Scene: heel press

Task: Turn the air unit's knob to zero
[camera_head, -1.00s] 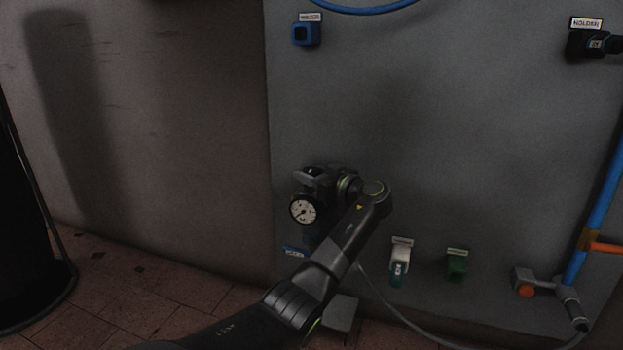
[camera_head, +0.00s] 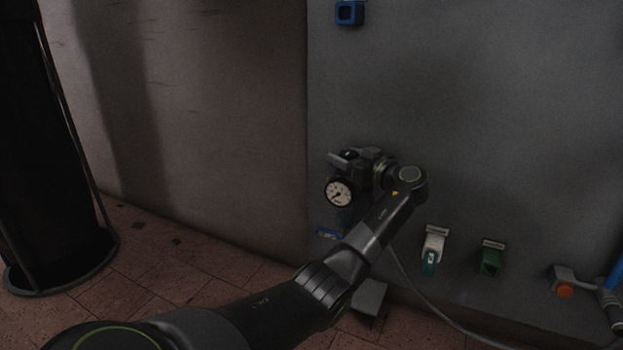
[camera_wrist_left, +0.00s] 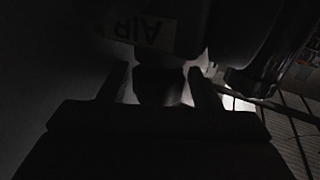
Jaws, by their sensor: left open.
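The air unit shows in the head view by its round white-faced gauge (camera_head: 339,192), low on the grey wall panel; most of its body is hidden behind my gripper. My left gripper (camera_head: 345,158) is at the unit, just above the gauge. In the left wrist view the fingers (camera_wrist_left: 160,82) are apart, with a dark knob-like part (camera_wrist_left: 160,92) between them. The picture is too dark to tell whether they touch it. An upside-down "AIR" label (camera_wrist_left: 155,33) shows just beyond. The knob's setting cannot be read. My right gripper is not in view.
A white holder with a green part (camera_head: 432,250), a green holder (camera_head: 491,258) and an orange-ended fitting (camera_head: 564,285) are to the right. A grey hose (camera_head: 440,312) runs low along the panel. A blue holder (camera_head: 349,13) is above. A dark column (camera_head: 50,150) stands left.

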